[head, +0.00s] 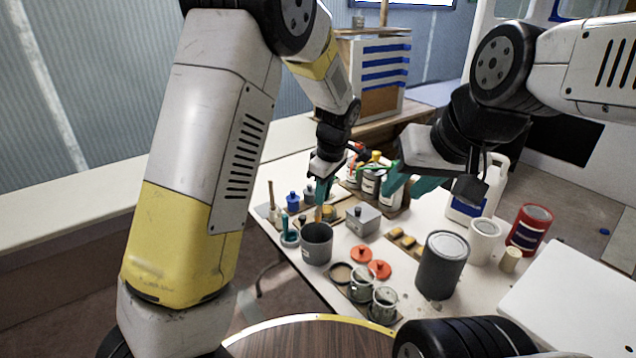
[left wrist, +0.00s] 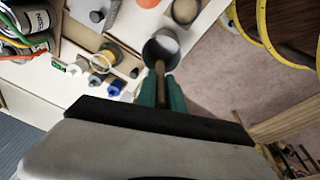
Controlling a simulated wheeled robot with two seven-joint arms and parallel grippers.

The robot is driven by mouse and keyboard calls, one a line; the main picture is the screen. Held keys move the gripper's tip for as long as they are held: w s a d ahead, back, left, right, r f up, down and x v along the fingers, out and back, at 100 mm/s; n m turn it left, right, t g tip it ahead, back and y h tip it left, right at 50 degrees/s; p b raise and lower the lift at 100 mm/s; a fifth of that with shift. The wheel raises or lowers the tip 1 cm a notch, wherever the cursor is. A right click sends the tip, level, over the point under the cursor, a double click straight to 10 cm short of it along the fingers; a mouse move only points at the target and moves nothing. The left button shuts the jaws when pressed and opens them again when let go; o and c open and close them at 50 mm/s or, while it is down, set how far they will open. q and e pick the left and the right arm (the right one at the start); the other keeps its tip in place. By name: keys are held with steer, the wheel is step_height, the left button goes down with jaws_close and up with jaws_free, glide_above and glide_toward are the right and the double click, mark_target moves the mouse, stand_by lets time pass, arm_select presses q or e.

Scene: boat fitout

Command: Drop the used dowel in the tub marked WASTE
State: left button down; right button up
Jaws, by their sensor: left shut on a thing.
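My left gripper (head: 322,192) is shut on a thin wooden dowel (head: 318,214) and points down over the bench. In the left wrist view the dowel (left wrist: 160,69) runs between the teal fingers, its far end at the mouth of a grey tub. This open grey tub (head: 316,250) stands upright near the bench's left edge, directly below the dowel. A small pale label shows on its front, too small to read. I cannot tell how far the dowel's tip is inside the rim. My right gripper (head: 410,184) hangs over the bench's right part, its teal fingers apart and empty.
A grey box (head: 363,219) stands right of the tub. Orange lids (head: 379,269), small open jars (head: 384,302) and a dark lidded can (head: 441,268) stand nearer. A red can (head: 530,228) is at right.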

mark_target(319, 220)
arm_select(q)
steer(key=shift+s+x, duration=0.1)
steer(key=shift+x, duration=0.6)
steer(key=shift+s+x, duration=0.15)
steer(key=shift+x, duration=2.85)
steer(key=shift+d+f, duration=0.1)
steer(key=shift+d, duration=0.05)
steer(key=c, duration=1.4)
jaws_free()
steer(key=shift+o, duration=0.2)
steer(key=v, duration=0.8)
